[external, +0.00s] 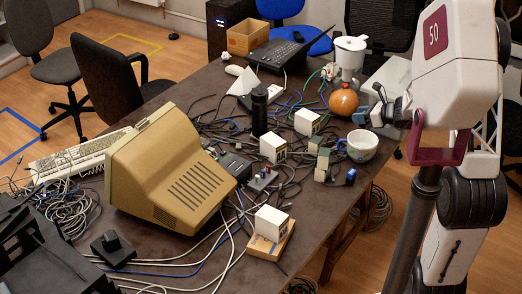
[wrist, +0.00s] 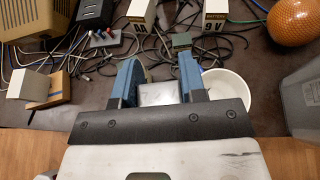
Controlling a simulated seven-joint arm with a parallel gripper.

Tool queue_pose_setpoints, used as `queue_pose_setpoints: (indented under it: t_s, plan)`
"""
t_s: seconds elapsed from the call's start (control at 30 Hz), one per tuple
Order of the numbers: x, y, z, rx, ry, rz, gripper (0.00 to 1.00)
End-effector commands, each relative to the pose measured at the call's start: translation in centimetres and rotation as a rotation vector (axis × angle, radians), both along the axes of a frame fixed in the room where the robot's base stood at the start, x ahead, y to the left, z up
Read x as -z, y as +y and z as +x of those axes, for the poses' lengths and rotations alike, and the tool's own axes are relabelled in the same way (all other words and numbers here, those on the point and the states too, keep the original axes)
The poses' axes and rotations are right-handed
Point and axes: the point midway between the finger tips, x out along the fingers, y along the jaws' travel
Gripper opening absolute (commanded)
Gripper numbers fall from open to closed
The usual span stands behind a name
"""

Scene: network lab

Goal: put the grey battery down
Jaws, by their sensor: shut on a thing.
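My gripper (external: 378,112) is above the right side of the table, near the white bowl. In the wrist view its two blue fingers (wrist: 157,82) are shut on the grey battery (wrist: 158,94), which shows as a pale grey block between them. The battery's lower part is hidden by the gripper body. In the external view I cannot clearly separate the battery from the fingers. The white bowl (external: 362,146) also shows in the wrist view (wrist: 232,92), partly behind the right finger.
White boxes (external: 307,121) (external: 273,148) stand among tangled cables; another (external: 272,222) sits on a wooden block (external: 262,247). Bare table shows near the right edge (external: 335,205).

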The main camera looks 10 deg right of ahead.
Motion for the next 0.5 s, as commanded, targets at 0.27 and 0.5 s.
queue_pose_setpoints:
  t_s: [0.27, 0.5]
  plan:
    - [0.8, 1.1, -0.1, -0.138, 0.000, 0.000, 0.13]
    - [2.0, 2.3, -0.3, -0.329, 0.000, 0.001, 0.13]
